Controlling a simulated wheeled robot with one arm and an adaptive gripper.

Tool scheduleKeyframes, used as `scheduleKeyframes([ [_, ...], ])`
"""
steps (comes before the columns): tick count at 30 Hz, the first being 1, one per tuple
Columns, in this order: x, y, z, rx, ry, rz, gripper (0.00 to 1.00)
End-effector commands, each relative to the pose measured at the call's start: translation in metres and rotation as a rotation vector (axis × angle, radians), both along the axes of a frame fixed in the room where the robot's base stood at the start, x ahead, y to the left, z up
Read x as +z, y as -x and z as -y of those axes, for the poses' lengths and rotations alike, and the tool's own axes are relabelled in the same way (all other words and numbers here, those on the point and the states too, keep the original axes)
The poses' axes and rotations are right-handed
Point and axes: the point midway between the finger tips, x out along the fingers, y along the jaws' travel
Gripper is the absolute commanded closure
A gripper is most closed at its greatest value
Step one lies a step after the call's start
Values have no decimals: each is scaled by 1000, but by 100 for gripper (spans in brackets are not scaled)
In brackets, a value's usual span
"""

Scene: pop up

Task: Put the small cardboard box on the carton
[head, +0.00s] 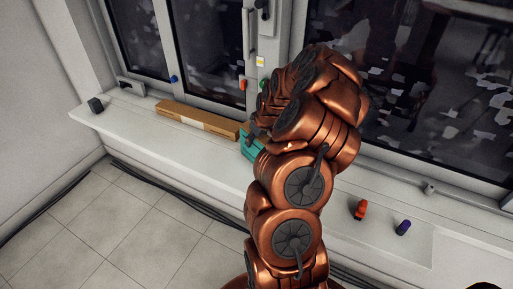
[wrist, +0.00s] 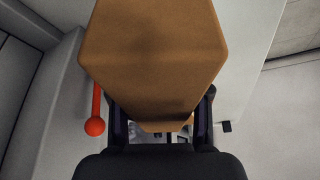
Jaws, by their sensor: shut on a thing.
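A small tan cardboard box (wrist: 155,55) fills the upper middle of the wrist view, very close to the camera. My gripper (wrist: 162,112) is shut on it, with dark fingers at its left and right sides. In the head view my gripper (head: 254,134) is over the windowsill, and my copper arm hides the held box. A long, flat brown carton (head: 190,114) with a pale label lies on the sill to the left of my gripper. Its right end is near the gripper; whether the held box touches it cannot be told.
A teal object (head: 250,147) lies just under my gripper on the windowsill (head: 135,122). A dark small block (head: 95,104) stands at the sill's left end. An orange figure (head: 361,209) and a purple cylinder (head: 403,227) stand to the right. Window panes rise behind.

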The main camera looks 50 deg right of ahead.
Motion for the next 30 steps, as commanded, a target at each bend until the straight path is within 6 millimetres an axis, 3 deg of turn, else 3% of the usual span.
scheduleKeyframes([
  [1,0,0,0,0,0,0,66],
  [10,0,0,0,0,0,0,96],
  [23,8,0,0,0,0,1,96],
  [30,32,-1,1,0,3,3,96],
])
